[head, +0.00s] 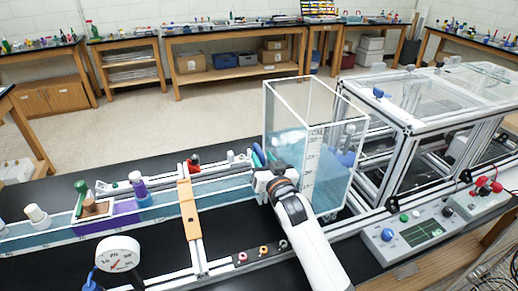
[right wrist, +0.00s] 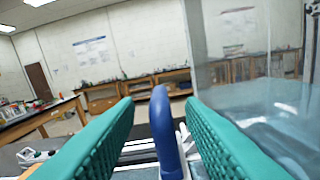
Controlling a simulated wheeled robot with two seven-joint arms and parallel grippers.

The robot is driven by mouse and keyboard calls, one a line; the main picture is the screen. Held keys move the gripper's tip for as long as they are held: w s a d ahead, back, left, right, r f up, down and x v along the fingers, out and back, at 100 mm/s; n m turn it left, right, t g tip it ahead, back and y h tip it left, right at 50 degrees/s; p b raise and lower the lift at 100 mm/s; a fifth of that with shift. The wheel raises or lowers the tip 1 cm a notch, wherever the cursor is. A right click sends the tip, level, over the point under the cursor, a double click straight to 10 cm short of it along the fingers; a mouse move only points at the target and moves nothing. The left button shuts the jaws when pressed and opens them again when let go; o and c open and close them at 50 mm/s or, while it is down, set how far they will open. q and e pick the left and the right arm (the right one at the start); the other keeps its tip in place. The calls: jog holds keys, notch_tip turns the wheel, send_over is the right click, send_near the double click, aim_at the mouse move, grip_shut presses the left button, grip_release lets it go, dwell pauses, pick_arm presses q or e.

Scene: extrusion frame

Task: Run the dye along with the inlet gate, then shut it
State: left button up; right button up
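A blue handle (right wrist: 161,135), likely the inlet gate's, stands upright between the green finger pads of my right gripper (right wrist: 160,105). Gaps show on both sides of it, so the gripper is open around it. In the head view my right gripper (head: 263,158) is at the channel's right end, beside the clear tank (head: 325,180). Purple dye (head: 124,208) shows in the long clear channel (head: 225,187), left of the orange bar. A purple and white bottle (head: 138,186) stands by it. My left gripper is not in view.
An orange bar (head: 188,210) crosses the channel. A white dial gauge (head: 118,254) stands in front. A grey control box (head: 420,232) with green display sits right, below a framed clear enclosure (head: 430,110). A green-capped bottle (head: 81,194) stands left.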

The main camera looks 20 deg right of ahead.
aim_at(263, 158)
jog(key=shift+w+p, duration=0.3)
jog(key=shift+w, duration=1.65)
grip_shut()
